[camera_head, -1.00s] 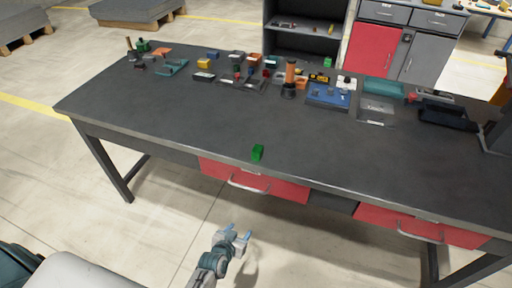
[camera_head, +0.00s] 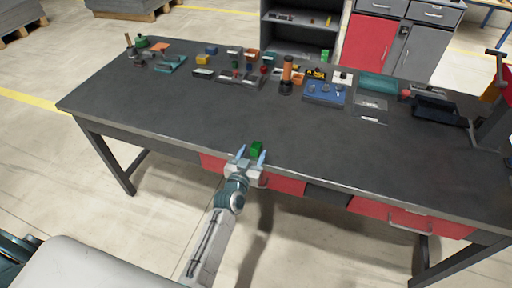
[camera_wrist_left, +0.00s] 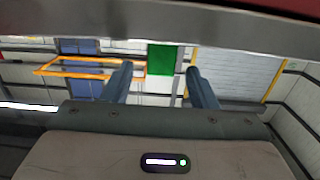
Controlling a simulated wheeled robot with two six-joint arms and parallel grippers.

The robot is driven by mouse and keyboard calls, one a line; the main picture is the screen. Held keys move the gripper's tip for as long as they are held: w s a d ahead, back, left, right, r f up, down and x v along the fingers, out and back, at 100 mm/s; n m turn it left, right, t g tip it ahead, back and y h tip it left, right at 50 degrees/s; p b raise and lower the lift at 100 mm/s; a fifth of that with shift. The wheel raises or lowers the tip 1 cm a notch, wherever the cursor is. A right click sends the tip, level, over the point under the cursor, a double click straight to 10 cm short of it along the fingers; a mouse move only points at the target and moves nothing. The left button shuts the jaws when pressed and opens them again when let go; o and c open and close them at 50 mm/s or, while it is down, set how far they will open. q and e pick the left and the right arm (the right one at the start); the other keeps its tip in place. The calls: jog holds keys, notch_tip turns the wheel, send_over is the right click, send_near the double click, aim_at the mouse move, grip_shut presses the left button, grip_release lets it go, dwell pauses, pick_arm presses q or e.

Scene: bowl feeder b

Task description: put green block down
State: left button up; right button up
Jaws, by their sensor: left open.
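The small green block (camera_head: 257,148) stands near the front edge of the grey workbench (camera_head: 200,125). My left gripper (camera_head: 251,155) is at that edge, reaching in from the front with its two bluish fingers open. The block is at the gap between the fingertips. My right gripper is not in view.
Several small parts and tools line the back of the bench, with a blue tray (camera_head: 324,95) and an orange-and-black cylinder (camera_head: 287,76). A dark bin (camera_head: 438,111) is at the right. The bench top around the block is clear. Red drawers (camera_head: 285,184) are under the front edge.

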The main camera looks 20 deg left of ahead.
aim_at(254, 150)
pick_arm(q)
jog(key=w, duration=0.4)
jog(key=shift+w+f, duration=0.1)
jog(key=shift+c, duration=0.8)
grip_shut()
jog(key=shift+p, duration=0.3)
